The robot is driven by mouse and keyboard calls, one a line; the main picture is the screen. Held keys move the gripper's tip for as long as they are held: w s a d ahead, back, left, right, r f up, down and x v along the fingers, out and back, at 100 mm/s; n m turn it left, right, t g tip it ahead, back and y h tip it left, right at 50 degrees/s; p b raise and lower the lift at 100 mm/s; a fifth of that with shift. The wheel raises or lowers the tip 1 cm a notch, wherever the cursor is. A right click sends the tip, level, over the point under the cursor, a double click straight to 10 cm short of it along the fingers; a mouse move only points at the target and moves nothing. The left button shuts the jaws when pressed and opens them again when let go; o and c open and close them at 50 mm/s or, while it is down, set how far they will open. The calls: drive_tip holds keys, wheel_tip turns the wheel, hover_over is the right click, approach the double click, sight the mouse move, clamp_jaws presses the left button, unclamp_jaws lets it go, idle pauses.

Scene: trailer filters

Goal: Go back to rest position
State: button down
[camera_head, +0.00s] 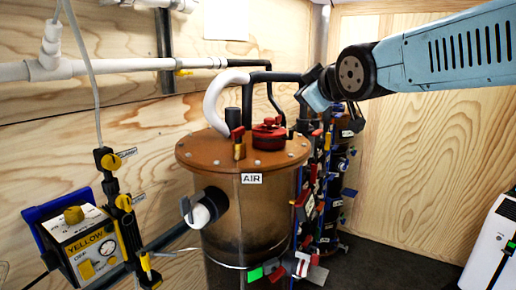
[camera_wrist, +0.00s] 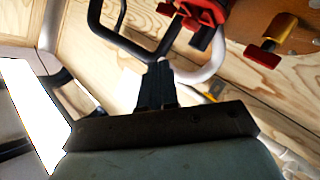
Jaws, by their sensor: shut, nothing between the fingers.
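My gripper (camera_wrist: 158,72) shows in the wrist view as dark fingers held together, with nothing between them. In the head view my light blue arm reaches in from the upper right, and its end is above and behind the right side of the brown AIR tank (camera_head: 243,225). The fingers cannot be made out clearly there. In the wrist view a red valve (camera_wrist: 205,14) and a red and yellow valve handle (camera_wrist: 270,42) are beyond the fingers, apart from them. The red fitting on the tank lid also shows in the head view (camera_head: 269,135).
Black and white hoses (camera_head: 222,98) rise from the lid close to my arm. A rack of coloured valves and tags (camera_head: 312,200) stands right of the tank. A yellow control box (camera_head: 85,240) is at left. Clear dark floor (camera_head: 395,265) lies at right, beside a white unit (camera_head: 492,245).

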drive_tip(key=s+d+f+m+g+h, duration=0.2)
drive_tip(key=s+d+f+m+g, duration=0.2)
drive_tip(key=s+f, duration=0.4)
drive_tip(key=s+d+f+m+g+h, duration=0.2)
drive_tip(key=s+d+f+m+g, duration=0.2)
drive_tip(key=s+d+f+m, duration=0.3)
drive_tip(key=shift+s+d+f+h, duration=0.3)
drive_tip(key=shift+s+d+f, duration=0.7)
drive_tip(key=shift+s, duration=0.25)
